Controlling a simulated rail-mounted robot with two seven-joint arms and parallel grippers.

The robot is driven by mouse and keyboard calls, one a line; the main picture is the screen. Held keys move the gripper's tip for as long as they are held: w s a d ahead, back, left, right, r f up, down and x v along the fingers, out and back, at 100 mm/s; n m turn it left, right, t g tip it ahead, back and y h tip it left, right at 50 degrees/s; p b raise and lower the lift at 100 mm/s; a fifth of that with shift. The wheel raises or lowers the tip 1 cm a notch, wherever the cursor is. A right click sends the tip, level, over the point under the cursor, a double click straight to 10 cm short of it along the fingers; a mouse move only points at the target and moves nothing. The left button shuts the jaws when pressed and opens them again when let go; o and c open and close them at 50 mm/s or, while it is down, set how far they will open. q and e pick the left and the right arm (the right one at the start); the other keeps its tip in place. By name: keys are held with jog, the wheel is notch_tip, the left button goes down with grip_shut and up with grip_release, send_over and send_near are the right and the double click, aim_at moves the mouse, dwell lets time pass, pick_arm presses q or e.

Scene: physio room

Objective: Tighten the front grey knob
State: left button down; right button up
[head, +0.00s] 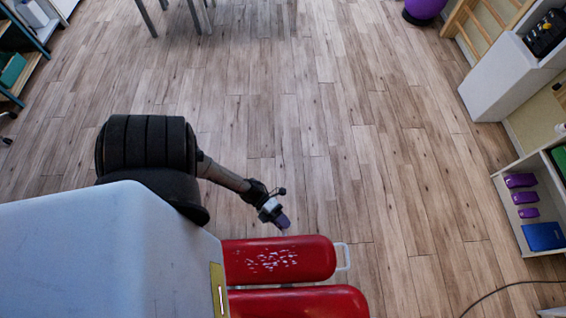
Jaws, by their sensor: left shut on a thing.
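My left gripper (270,207) reaches in from the left on a dark and grey arm, just beyond the far red pad. It is shut on a small, dull purple-grey piece (283,222) at its tip. This piece is too small to tell for sure whether it is the front grey knob, and no other grey knob is clear. Two long red pads with rounded ends lie side by side: the far pad (300,259) has white scuffs, and the near pad (310,302) is cut off by the bottom edge. My right gripper is not in view.
A white handle (343,257) sticks out at the far pad's right end. At right stand a pale shelf (506,192) with purple items and a blue box (544,236), and a white cabinet (500,80). A dark cable (500,290) lies on the floor. The middle wood floor is clear.

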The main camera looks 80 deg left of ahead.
pick_arm(q)
jog(key=m+t+b, duration=0.1)
jog(key=b, duration=0.1)
jog(key=m+h+b, duration=0.1)
jog(key=b, duration=0.1)
jog(key=shift+f+t+h, duration=0.3)
jog(key=shift+f+t, duration=0.05)
jog(key=shift+t, duration=0.05)
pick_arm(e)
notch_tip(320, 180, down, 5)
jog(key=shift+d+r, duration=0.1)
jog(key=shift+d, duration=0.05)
pick_arm(q)
jog(key=shift+r+m+h+b, duration=0.15)
jog(key=shift+m+h+b, duration=0.45)
jog(key=shift+b, duration=0.2)
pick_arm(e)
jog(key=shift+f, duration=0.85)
pick_arm(q)
jog(key=c, duration=1.1)
grip_release()
jog(key=shift+r, duration=0.1)
jog(key=shift+s+a+t, duration=0.25)
jog(key=shift+a+t, duration=0.15)
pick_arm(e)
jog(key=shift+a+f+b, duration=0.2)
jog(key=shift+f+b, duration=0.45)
pick_arm(q)
jog(key=v, duration=1.3)
jog(key=shift+r, duration=0.1)
